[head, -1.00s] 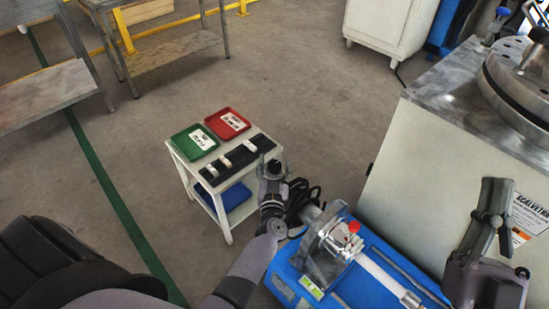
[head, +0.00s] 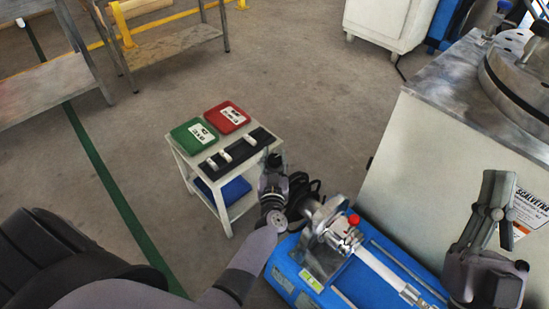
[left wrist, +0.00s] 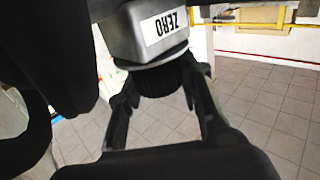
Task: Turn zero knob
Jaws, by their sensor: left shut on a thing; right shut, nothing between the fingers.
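The zero knob (left wrist: 168,76) is dark and ribbed. In the left wrist view it sits under a grey housing (left wrist: 150,38) whose ZERO label appears upside down. My left gripper (left wrist: 163,98) has one black finger on each side of the knob and is shut on it. In the head view my left gripper (head: 303,197) is at the left end of the testing machine (head: 335,235), and the knob is hard to make out there. My right gripper (head: 495,190) is shut and empty, raised at the right, away from the knob.
The machine has a blue base (head: 392,268) and a red-topped part (head: 353,219). A small white cart (head: 262,150) with a green tray (head: 194,135) and a red tray (head: 228,117) stands behind my left gripper. A large cabinet (head: 450,180) is at the right.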

